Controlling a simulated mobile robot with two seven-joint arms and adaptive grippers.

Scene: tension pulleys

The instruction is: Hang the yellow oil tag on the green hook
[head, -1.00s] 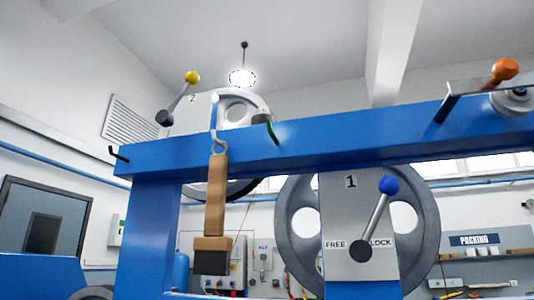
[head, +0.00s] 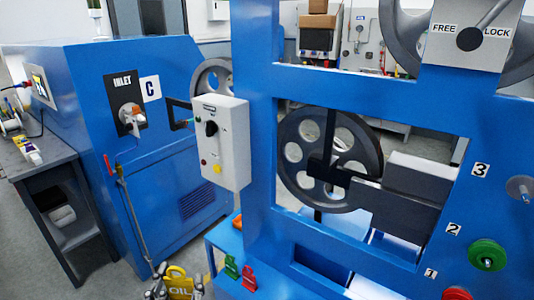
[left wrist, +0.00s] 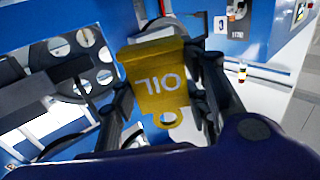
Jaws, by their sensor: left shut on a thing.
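In the left wrist view the tag (left wrist: 158,88) fills the space between the fingers, lettering upside down and holed tab toward the camera. My left gripper (left wrist: 163,72) shows there too, its fingers along the tag's sides. The green hook is outside the current head view, and I cannot make it out in the wrist view. My right gripper is not in view.
A green tag (head: 231,266) and a red tag (head: 249,276) stand near the left gripper, on or by a blue ledge. The blue frame (head: 258,120) rises to the right. A grey control box (head: 220,143) juts out above. Grey floor (head: 120,284) shows at lower left.

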